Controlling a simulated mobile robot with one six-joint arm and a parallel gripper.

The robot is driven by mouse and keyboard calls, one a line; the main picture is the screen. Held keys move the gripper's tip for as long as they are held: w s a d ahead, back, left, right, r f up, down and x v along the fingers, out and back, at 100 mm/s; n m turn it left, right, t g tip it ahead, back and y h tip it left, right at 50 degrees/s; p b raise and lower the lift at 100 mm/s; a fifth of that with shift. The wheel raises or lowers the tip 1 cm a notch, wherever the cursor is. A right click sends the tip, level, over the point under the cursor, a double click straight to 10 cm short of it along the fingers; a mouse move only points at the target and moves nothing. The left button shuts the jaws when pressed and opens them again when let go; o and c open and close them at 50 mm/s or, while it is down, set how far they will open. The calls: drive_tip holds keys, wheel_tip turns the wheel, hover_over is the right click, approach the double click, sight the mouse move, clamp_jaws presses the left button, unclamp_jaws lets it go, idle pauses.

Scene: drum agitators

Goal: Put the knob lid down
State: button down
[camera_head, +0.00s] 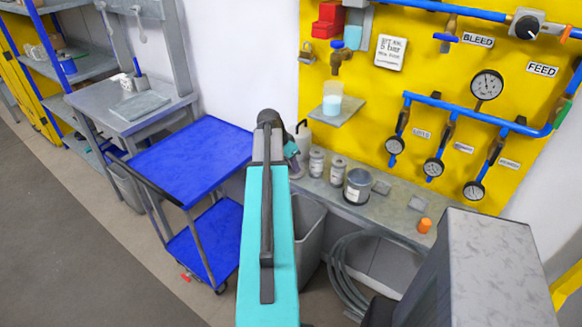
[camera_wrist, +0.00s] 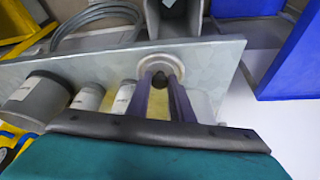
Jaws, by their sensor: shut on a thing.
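The knob lid (camera_wrist: 151,57) shows in the wrist view as a pale round disc with a dark knob. My gripper (camera_wrist: 161,82) has its two fingers closed around the knob. The lid is over the left end of the grey bench top (camera_wrist: 225,68); I cannot tell whether it touches the surface. In the head view my gripper (camera_head: 293,158) is at the bench's left end, partly behind my arm, and the lid cannot be made out there.
Two small labelled cans (camera_head: 338,168) and a grey pot (camera_head: 357,186) stand right of my gripper, with a white jug (camera_head: 303,136) behind. Flat plates and an orange cylinder (camera_head: 425,225) lie farther right. A blue cart (camera_head: 190,160) is left. A grey bin (camera_head: 310,235) stands below.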

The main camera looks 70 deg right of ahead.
drive_tip(key=shift+f, duration=0.15)
drive_tip(key=c, duration=1.6)
unclamp_jaws()
drive_tip(key=shift+o, duration=0.2)
drive_tip(key=b+v, duration=0.2)
drive_tip(key=v, duration=1)
